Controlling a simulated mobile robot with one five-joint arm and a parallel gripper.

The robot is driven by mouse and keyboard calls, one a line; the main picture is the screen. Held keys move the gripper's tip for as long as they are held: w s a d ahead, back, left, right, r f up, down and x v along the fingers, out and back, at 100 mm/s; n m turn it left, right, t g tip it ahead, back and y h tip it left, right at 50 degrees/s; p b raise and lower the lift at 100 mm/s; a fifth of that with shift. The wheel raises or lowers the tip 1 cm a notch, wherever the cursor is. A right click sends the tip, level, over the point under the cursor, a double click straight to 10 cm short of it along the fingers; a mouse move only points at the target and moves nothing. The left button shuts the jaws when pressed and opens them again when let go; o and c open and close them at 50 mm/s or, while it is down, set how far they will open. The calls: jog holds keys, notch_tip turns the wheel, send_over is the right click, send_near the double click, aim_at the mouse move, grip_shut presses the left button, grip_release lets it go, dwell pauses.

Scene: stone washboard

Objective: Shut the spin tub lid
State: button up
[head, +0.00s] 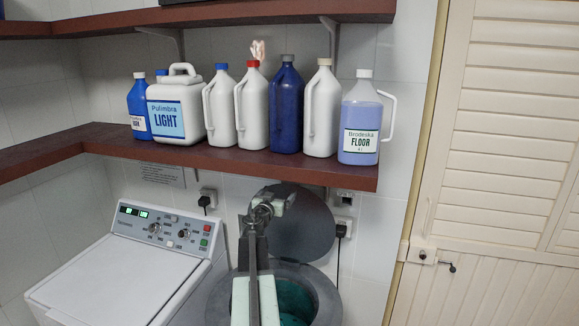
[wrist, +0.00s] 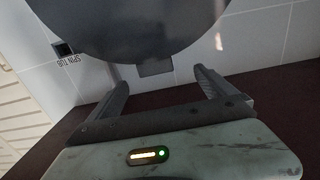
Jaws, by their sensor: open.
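The spin tub (head: 322,291) is a grey round tub at the bottom middle of the head view, with teal contents showing inside. Its round dark grey lid (head: 312,225) is open and stands up, tilted back toward the wall. In the wrist view the lid (wrist: 130,25) fills the top, and a small dark tab (wrist: 155,67) sticks out from its edge between my fingertips in the picture. My gripper (wrist: 161,80) is open and empty. In the head view my gripper (head: 268,203) is in front of the lid's upper left, hiding part of it. I cannot tell whether it touches the lid.
A brown shelf (head: 230,160) with several bottles runs above the tub and lid. A white washing machine (head: 115,280) stands to the left. A louvred door (head: 500,150) is on the right. A wall plate labelled SPIN TUB (wrist: 62,48) shows in the wrist view.

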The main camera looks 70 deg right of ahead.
jog(key=d, duration=0.9)
jog(key=shift+s+r, duration=0.4)
jog(key=shift+r, duration=0.05)
jog(key=shift+a, duration=0.1)
